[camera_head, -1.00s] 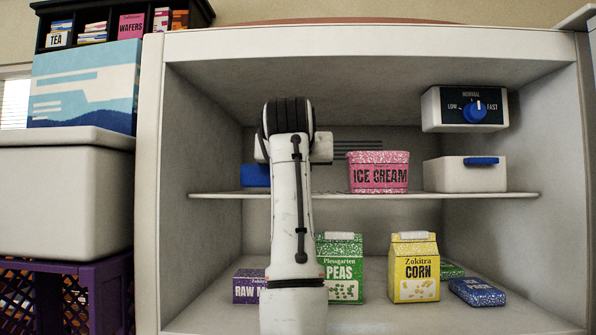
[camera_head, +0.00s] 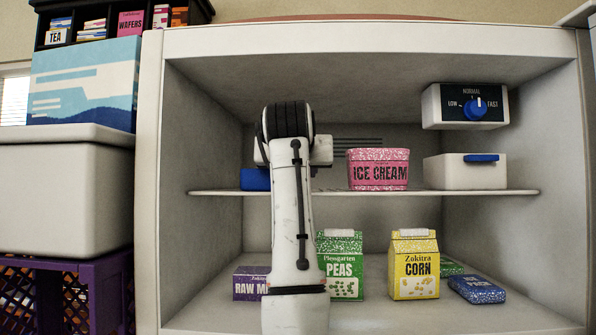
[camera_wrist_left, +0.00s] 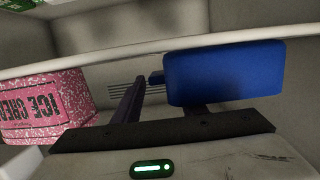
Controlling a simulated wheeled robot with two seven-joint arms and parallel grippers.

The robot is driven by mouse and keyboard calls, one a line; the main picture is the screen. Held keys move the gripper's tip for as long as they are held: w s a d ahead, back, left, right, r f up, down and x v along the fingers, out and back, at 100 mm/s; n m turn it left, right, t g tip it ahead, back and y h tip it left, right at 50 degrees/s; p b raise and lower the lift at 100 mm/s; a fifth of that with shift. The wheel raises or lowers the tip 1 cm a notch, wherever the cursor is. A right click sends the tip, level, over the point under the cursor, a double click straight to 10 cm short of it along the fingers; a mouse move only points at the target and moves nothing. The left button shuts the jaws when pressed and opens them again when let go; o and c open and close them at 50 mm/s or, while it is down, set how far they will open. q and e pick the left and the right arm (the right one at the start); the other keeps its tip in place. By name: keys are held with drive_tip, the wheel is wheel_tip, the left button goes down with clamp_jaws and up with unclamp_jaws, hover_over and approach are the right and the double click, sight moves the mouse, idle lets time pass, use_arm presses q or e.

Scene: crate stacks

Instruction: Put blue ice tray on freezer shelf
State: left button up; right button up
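The blue ice tray (camera_head: 255,179) shows at the level of the middle freezer shelf (camera_head: 460,193), left of my left wrist, which hides part of it. It fills the upper right of the left wrist view (camera_wrist_left: 225,72) and overlaps the shelf edge there. My left gripper (camera_wrist_left: 168,95) has one finger beside the tray and the other partly hidden behind it. The grip itself is covered, but the tray moves with the hand, so I take it as held. I cannot tell whether the tray touches the shelf. My right gripper is not in view.
A pink ice cream tub (camera_head: 378,169) stands on the shelf right of my arm, with a white drawer (camera_head: 465,172) farther right. Below are peas (camera_head: 342,265), corn (camera_head: 414,265), a purple box (camera_head: 249,284) and an ice pack (camera_head: 477,289). The freezer's left wall (camera_head: 205,130) is close to the tray.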

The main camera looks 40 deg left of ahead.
use_arm(q)
drive_tip(key=b+v, duration=0.2)
drive_tip(key=v, duration=1)
drive_tip(key=shift+b, duration=0.35)
